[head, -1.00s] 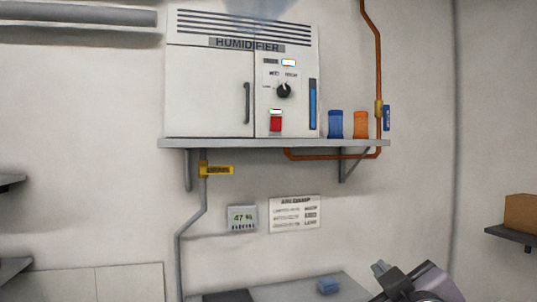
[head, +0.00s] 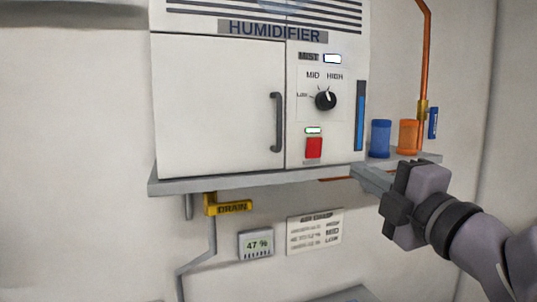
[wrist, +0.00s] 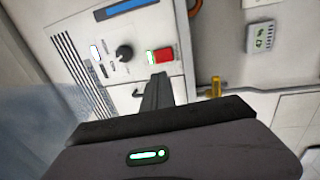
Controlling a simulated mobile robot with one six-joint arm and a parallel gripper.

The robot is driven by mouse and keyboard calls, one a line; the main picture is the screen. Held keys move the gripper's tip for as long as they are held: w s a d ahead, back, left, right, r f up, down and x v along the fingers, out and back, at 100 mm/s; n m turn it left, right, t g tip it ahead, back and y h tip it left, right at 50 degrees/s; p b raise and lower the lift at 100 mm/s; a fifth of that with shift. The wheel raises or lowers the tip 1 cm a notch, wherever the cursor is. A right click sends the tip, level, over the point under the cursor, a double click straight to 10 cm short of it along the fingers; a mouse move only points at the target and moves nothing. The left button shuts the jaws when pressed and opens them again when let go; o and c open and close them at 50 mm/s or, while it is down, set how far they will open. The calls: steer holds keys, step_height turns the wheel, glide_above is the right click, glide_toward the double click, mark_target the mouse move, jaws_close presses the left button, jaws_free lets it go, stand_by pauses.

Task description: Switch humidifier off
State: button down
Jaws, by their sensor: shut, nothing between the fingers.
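The white humidifier (head: 215,100) sits on a grey wall shelf. Its red switch (head: 314,148) is low on the right panel, under a lit greenish lamp (head: 313,130). Above are a black knob (head: 326,100) and a lit mist lamp (head: 332,58). My gripper (head: 358,172) is shut and empty, at the shelf's front edge, below and right of the switch. In the wrist view, the shut fingers (wrist: 157,80) point toward the red switch (wrist: 165,54) and appear just below it; I cannot tell the gap. Bluish mist shows at left there.
A blue jar (head: 380,138) and an orange jar (head: 408,135) stand on the grey shelf (head: 230,180) right of the humidifier, near a copper pipe (head: 426,60). A yellow drain tag (head: 228,208), a display reading 47 % (head: 256,244) and a sign (head: 315,231) are below.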

mark_target(315, 144)
steer(key=p+x, duration=0.2)
steer(key=x, duration=1.1)
steer(key=shift+w, duration=0.15)
